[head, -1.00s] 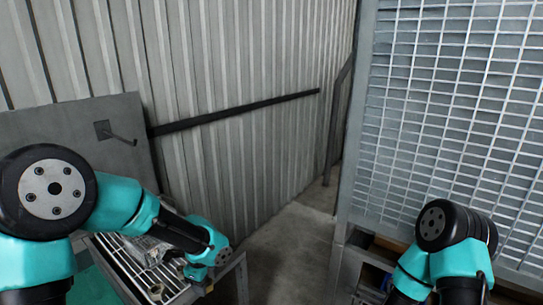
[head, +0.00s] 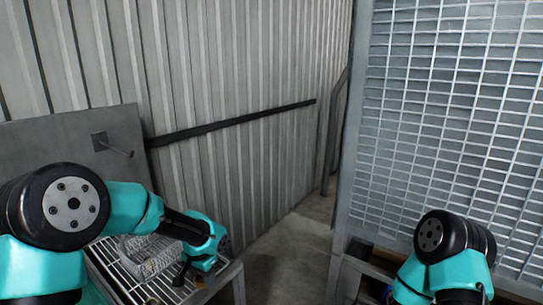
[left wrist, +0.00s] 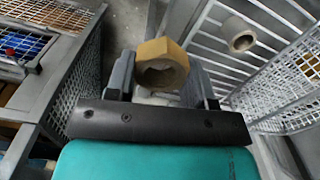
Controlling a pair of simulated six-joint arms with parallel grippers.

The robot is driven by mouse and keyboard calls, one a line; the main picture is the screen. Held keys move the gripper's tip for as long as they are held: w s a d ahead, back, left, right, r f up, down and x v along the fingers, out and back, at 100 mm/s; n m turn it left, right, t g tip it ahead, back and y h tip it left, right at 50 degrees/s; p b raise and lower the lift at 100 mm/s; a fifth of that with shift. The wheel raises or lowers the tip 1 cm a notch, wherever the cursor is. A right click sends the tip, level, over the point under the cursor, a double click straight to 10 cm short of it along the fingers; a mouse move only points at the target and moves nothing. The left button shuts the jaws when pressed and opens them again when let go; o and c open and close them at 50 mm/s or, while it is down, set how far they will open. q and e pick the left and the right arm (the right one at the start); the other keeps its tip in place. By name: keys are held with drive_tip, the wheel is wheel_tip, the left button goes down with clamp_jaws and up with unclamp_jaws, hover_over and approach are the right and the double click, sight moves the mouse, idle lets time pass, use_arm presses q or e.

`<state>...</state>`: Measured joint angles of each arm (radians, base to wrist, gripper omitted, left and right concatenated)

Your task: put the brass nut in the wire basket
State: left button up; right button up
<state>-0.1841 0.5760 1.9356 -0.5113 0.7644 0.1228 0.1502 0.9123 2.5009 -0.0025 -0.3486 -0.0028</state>
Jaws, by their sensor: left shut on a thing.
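The brass nut (left wrist: 162,64) is a yellowish hexagonal ring. In the left wrist view it sits between the two fingers of my left gripper (left wrist: 160,82), which is shut on it. In the head view my left gripper (head: 186,272) points down over the slatted rack, and its fingertips are hard to make out. The wire basket (head: 150,258) stands on the rack, just left of the gripper and partly behind my forearm. Pale wire mesh at the right of the left wrist view looks like the basket (left wrist: 285,95). My right gripper is out of view.
A grey metal ring (left wrist: 239,35) lies on the slatted rack (left wrist: 212,62). A tall mesh panel (head: 450,120) stands at the right, above a low shelf. Bare floor (head: 288,250) lies between rack and panel. A corrugated wall (head: 230,80) is behind.

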use_arm(q)
drive_tip(key=shift+w+r+n, duration=0.1)
drive_tip(key=shift+w+n, duration=0.2)
drive_tip(key=shift+n, duration=0.6)
